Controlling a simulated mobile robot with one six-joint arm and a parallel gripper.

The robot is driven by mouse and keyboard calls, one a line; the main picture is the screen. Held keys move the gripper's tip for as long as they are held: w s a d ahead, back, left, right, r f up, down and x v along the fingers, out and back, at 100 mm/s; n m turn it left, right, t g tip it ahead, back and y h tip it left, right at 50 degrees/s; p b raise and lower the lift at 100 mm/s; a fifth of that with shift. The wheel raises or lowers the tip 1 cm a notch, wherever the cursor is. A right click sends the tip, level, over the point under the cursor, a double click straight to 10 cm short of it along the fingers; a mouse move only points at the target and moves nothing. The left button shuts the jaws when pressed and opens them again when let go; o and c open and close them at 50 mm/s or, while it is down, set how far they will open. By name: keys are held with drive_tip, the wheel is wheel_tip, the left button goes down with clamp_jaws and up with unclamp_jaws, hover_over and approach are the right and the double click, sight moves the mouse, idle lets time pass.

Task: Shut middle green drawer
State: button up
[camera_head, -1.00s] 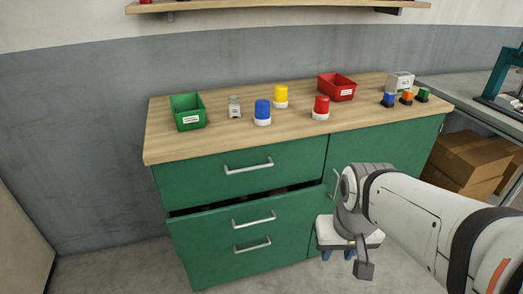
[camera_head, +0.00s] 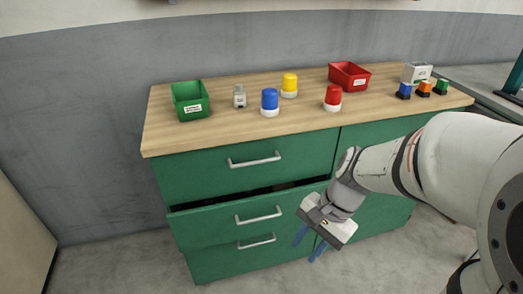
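The middle green drawer (camera_head: 208,227) of the green cabinet stands partly pulled out, with a dark gap showing along its top edge. Its metal bar handle (camera_head: 258,218) is in plain view. My gripper (camera_head: 308,246) is in front of the cabinet, to the right of that handle and apart from it. Its two blue fingers point down and to the left with space between them, and nothing is held. My gripper and arm hide the right end of the drawer front.
The top drawer (camera_head: 215,173) looks shut, and a lower handle (camera_head: 257,242) shows below the middle one. The wooden top (camera_head: 220,133) holds a green bin (camera_head: 190,102), a red bin (camera_head: 349,77) and several coloured beacons and buttons. Grey floor lies in front.

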drive_tip(key=w+a+f+m+g+y+b, duration=0.15)
drive_tip(key=w+a+f+m+y, duration=0.4)
drive_tip(key=m, duration=0.55)
drive_tip(key=m+t+y+b, duration=0.5)
drive_tip(key=m+t, duration=0.6)
drive_tip(key=m, duration=1.3)
approach(262, 218)
drive_tip(key=x, duration=0.3)
drive_tip(key=shift+g, duration=0.25)
drive_tip(key=b+x, duration=0.1)
drive_tip(key=x, duration=0.6)
drive_tip(key=shift+w+f+b, duration=0.15)
drive_tip(key=shift+f+b, duration=0.05)
drive_tip(key=shift+b, duration=0.1)
drive_tip(key=shift+c, duration=0.5)
clamp_jaws()
